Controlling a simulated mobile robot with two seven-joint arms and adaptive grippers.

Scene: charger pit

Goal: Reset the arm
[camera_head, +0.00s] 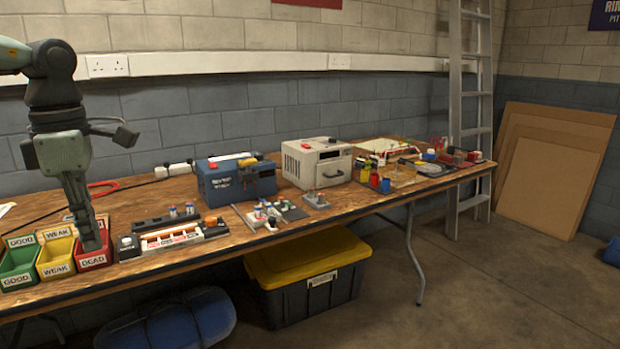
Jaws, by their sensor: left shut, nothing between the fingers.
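My left arm comes in from the upper left and hangs down over the left end of the wooden table (330,222). My left gripper (91,243) points straight down with its fingers together and nothing seen between them. Its fingertips are at the red bin marked DEAD (95,262), in front of or just inside it; I cannot tell which. The yellow bin marked WEAK (57,268) and the green bin marked GOOD (18,280) stand to its left. My right gripper is not in view.
A charger strip (172,237) lies right of the bins. A blue box (237,183) and a cream box (316,166) stand farther right, with small tools beyond. A yellow-lidded crate (308,290) is under the table. A ladder (470,110) leans at the back. Open floor lies at the right.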

